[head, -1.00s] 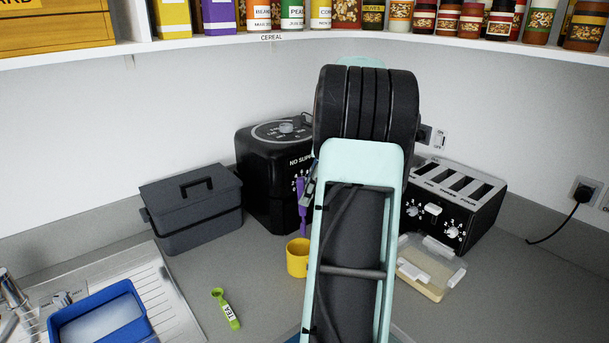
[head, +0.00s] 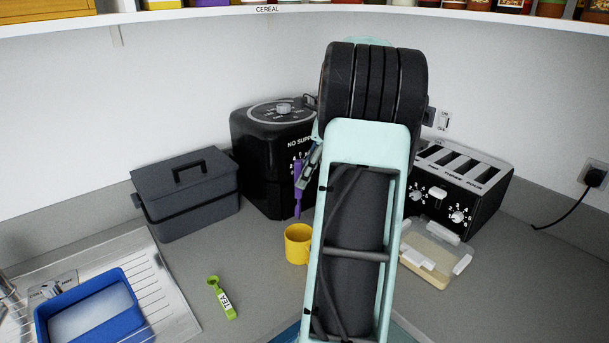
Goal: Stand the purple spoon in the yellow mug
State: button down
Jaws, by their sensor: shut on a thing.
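The purple spoon (head: 298,187) hangs upright from my gripper (head: 307,172), left of my forearm in the head view. My gripper is shut on it, with its fingers partly hidden by my arm. The yellow mug (head: 296,245) stands upright on the grey worktop, below the spoon in the picture. The spoon's lower end shows just above the mug's rim, with a small gap. Whether it is straight over the opening cannot be told from this one view. The mug's right edge lies close to my arm in the picture.
A black air fryer (head: 262,150) stands behind the spoon. A grey lidded box (head: 187,200) is left, a toaster (head: 470,200) and clear container (head: 430,255) right. A green tea scoop (head: 221,297) lies by the sink drainer with a blue basin (head: 130,325).

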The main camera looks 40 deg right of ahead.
notch_tip(320, 180, down, 10)
jog(key=b, duration=0.5)
jog(key=shift+f+b, duration=0.15)
jog(key=shift+b, duration=0.15)
dwell(0.3)
jog(key=c, duration=1.8)
grip_release()
jog(key=shift+o, duration=0.2)
jog(key=v, duration=1.2)
jog(key=shift+w, duration=0.15)
